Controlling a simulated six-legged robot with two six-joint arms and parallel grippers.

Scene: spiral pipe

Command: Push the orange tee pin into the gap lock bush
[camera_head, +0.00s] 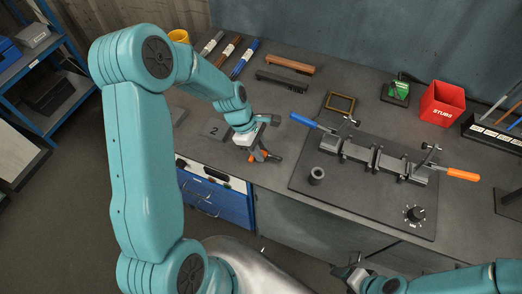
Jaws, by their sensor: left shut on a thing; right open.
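My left gripper (258,146) is over the bench's front edge, just right of the plate marked 2. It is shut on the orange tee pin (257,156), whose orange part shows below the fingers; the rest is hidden. A small grey hollow cylinder, perhaps the gap lock bush (316,176), stands upright on the dark base plate (345,200), to the right of the pin and apart from it. My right gripper (350,271) is at the bottom of the view, low in front of the bench, open; its fingers are small and partly cut off.
A clamp fixture (375,157) with a blue handle (303,121) and an orange handle (463,174) lies across the base plate. A dial (415,213) sits at its front right. A red STUBS box (442,103) and green item (399,89) stand behind. Bars and markers lie at the back left.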

